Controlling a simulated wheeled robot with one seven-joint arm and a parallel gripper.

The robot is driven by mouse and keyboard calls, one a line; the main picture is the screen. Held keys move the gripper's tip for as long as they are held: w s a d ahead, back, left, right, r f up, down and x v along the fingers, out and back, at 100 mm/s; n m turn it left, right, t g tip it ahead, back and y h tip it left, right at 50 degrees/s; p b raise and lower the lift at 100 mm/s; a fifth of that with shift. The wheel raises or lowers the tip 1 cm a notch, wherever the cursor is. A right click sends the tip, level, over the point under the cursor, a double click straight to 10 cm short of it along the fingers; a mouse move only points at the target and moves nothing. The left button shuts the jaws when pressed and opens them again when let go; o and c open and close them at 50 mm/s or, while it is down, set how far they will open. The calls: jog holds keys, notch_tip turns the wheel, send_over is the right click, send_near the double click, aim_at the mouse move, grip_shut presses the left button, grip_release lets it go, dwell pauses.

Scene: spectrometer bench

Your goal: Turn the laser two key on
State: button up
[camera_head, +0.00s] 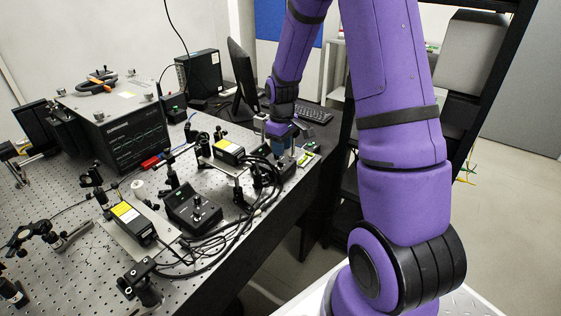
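My arm reaches over the bench from the right, and my gripper (284,148) points down near the bench's right edge. It is small and partly hidden by my wrist, so its finger opening cannot be made out. Two laser heads with yellow labels stand on the bench: a farther one (229,151) left of my gripper and a nearer one (133,221). A black control box (193,208) with small knobs on top sits between them. Dark cables and parts lie just below my gripper. I cannot make out which control is the laser two key, or its position.
The perforated optical bench (75,270) carries several mounts and loose black cables (225,238). A large black instrument (135,140) stands at the back left. A monitor (241,82) and keyboard (313,112) are behind my gripper. A dark rack stands at right.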

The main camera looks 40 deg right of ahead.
aim_at(280, 164)
notch_tip(280, 164, down, 6)
jog(key=shift+r, duration=0.1)
dwell(0.4)
grip_shut()
